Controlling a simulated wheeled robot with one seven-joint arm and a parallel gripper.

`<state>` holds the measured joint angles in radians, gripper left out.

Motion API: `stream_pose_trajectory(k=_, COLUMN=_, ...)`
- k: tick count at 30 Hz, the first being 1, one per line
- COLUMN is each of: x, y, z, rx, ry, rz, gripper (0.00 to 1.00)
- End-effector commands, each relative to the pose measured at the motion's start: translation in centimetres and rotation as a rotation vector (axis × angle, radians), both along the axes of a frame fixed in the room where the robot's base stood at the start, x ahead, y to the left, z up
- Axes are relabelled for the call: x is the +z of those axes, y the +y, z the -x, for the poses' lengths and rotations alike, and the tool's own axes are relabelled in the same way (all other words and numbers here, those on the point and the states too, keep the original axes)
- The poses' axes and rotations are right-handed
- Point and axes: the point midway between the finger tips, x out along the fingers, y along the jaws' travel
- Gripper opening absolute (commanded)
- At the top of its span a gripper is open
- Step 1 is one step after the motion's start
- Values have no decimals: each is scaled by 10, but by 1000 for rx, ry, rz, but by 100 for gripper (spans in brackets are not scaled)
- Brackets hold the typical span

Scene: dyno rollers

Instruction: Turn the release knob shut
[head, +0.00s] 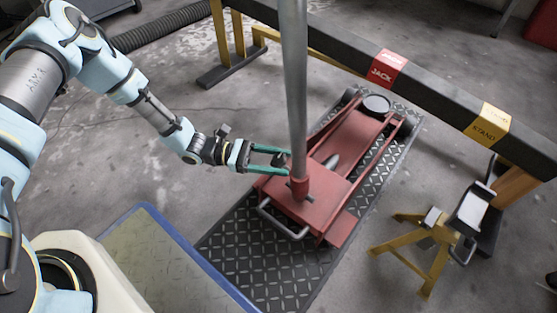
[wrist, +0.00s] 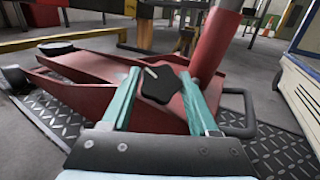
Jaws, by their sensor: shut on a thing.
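The release knob (wrist: 160,84) is a black lobed knob with a pale line on its face, on the red floor jack (wrist: 95,68). In the wrist view it sits between the two teal fingers of my gripper (wrist: 163,90), which are shut on it. In the head view my gripper (head: 284,161) reaches in from the left to the jack (head: 315,205), beside the base of its upright grey handle (head: 294,90). The knob cannot be made out in the head view. The handle's red socket (wrist: 217,45) stands just right of the fingers in the wrist view.
The jack rests on a black diamond-plate mat (head: 270,262). A dark beam (head: 440,95) with a red JACK label (head: 387,69) and a yellow STAND label (head: 487,122) runs behind it. A yellow jack stand (head: 432,250) is at right. A blue-edged platform (head: 165,260) lies front left.

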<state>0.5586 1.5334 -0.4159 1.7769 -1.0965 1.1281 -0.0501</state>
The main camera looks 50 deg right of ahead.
Motion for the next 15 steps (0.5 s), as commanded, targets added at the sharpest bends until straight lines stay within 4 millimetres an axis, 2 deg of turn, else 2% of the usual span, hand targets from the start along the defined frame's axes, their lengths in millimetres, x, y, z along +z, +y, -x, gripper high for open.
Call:
stream_pose_trajectory(k=8, x=0, y=-1, z=-1, rx=-16, ry=-8, rz=11, gripper=5)
stream_pose_trajectory(k=15, x=0, y=-1, z=-1, rx=-106, ry=-48, rz=68, gripper=5)
